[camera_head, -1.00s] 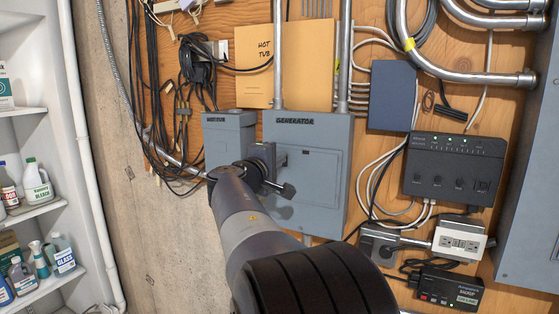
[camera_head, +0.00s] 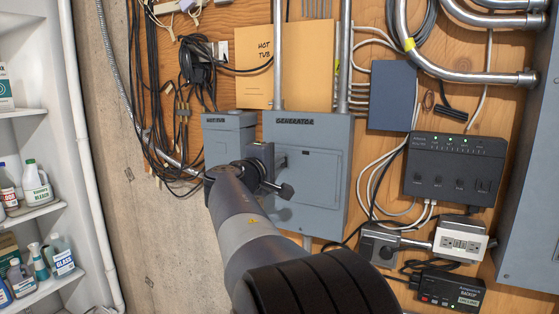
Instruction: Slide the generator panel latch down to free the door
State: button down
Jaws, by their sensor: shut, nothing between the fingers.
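The generator panel (camera_head: 328,140) is a grey metal box labelled GENERATOR on the plywood wall. Its door (camera_head: 318,180) looks shut, with a small dark slot near the top. My gripper (camera_head: 285,178) is at the left edge of the panel, in front of the door's left side. Its fingers are shut with nothing between them. My wrist and arm cover the lower left of the panel, and I cannot make out the latch. Whether my fingers touch the panel is unclear.
A smaller grey HOT TUB box (camera_head: 225,135) adjoins on the left. A black control unit (camera_head: 455,170) and a grey outlet box (camera_head: 461,238) are on the right. Cables hang around the panel. A white shelf (camera_head: 30,215) with bottles stands far left.

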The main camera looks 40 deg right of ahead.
jog(key=b+v, duration=0.2)
jog(key=v, duration=0.4)
dwell(0.3)
jog(key=shift+s+a, duration=0.1)
jog(key=p+x, duration=0.2)
jog(key=x, duration=0.5)
jog(key=shift+p, duration=0.3)
jog(key=shift+f, duration=0.1)
